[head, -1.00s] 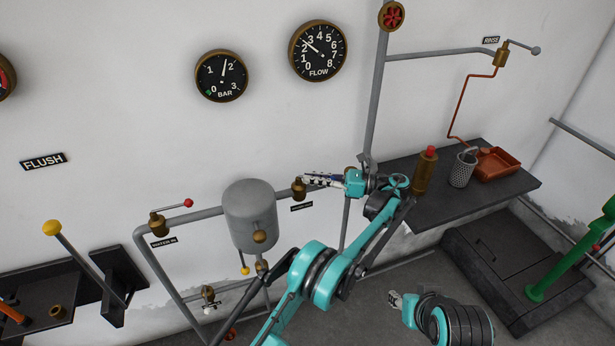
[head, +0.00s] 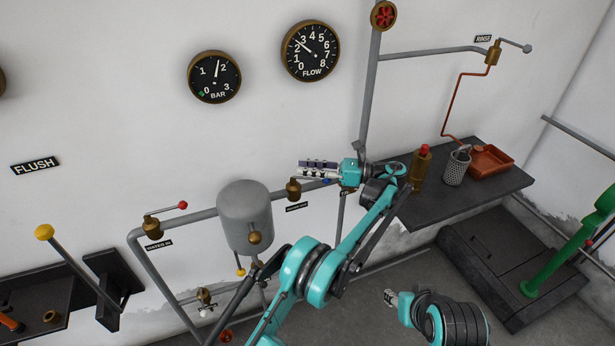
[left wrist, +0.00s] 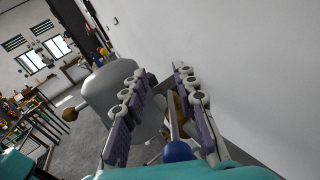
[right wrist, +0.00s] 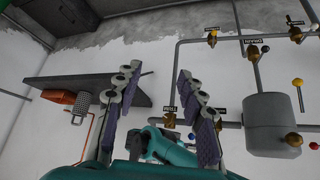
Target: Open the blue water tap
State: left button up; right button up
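The blue water tap has a brass body (head: 293,190) on the grey wall pipe. Its thin lever runs right, roughly along the pipe, to a blue knob (head: 327,181). My left gripper (head: 316,166) is at the lever, just above the knob in the head view. In the left wrist view, its fingers (left wrist: 156,75) are spread, with the blue knob (left wrist: 178,151) low between them, close to the palm. I cannot tell whether they touch it. My right gripper (head: 390,297) is low, away from the wall; the right wrist view shows its empty fingers (right wrist: 157,75) apart.
A grey tank (head: 245,216) hangs left of the tap. A red-knobbed tap (head: 153,228) is further left. A shelf (head: 485,205) on the right bears a brass bottle (head: 421,170), a perforated cup (head: 457,167) and an orange tray (head: 490,161).

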pick_arm(q)
notch_tip(320, 180, up, 6)
jog(key=shift+r, duration=0.1)
